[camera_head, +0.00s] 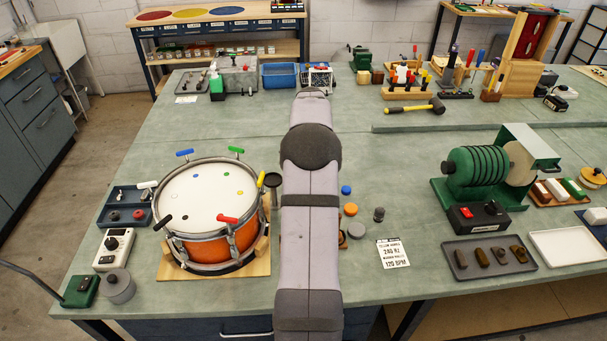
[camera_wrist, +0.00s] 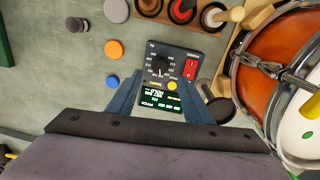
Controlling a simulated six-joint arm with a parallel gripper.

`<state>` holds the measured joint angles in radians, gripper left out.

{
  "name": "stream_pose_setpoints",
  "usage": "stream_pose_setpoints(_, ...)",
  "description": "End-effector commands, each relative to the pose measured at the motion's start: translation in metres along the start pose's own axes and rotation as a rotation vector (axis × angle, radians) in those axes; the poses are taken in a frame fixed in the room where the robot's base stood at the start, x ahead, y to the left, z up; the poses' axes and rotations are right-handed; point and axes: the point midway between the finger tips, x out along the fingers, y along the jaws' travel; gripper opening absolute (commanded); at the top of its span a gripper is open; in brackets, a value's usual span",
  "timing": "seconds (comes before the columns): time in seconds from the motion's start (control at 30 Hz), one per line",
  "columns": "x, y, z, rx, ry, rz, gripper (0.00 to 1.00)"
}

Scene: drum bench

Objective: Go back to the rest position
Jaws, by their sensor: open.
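My gripper (camera_wrist: 160,76) shows at the bottom middle of the wrist view, its two dark blue fingers standing apart. Between and beyond them is a black console (camera_wrist: 170,50) with a dial, a red switch and a lit display. I cannot tell the height of the fingers above it. They hold nothing that I can see. In the head view my grey arm reaches straight up the middle of the picture, and my gripper does not show there.
An orange drum (camera_head: 231,240) stands left of my arm, and its rim (camera_wrist: 262,68) shows in the wrist view. Small discs, a card (camera_head: 393,254) and a green machine (camera_head: 475,167) lie to the right. A mallet (camera_head: 414,107) lies farther back. Bare bench separates them.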

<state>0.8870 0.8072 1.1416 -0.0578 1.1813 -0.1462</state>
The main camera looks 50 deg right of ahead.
Motion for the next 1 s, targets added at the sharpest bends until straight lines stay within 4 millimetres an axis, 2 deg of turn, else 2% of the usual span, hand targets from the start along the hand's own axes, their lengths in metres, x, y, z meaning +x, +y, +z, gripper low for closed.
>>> stream_pose_setpoints(0.17,-0.002,-0.002,0.001,-0.003,-0.002,0.001,0.46)
stream_pose_setpoints(0.27,-0.013,-0.013,0.008,-0.021,-0.017,0.013,0.46)
stream_pose_setpoints(0.37,-0.034,-0.033,0.024,-0.056,-0.049,0.041,0.46)
stream_pose_setpoints(0.47,-0.063,-0.06,0.053,-0.109,-0.093,0.089,0.46)
stream_pose_setpoints(0.6,-0.103,-0.098,0.105,-0.204,-0.148,0.174,0.46)
stream_pose_setpoints(0.67,-0.113,-0.115,0.13,-0.252,-0.157,0.203,0.46)
stream_pose_setpoints(0.77,-0.112,-0.142,0.167,-0.335,-0.15,0.213,0.46)
stream_pose_setpoints(0.87,-0.098,-0.171,0.201,-0.418,-0.125,0.184,0.46)
stream_pose_setpoints(1.0,-0.067,-0.209,0.252,-0.533,-0.075,0.106,0.46)
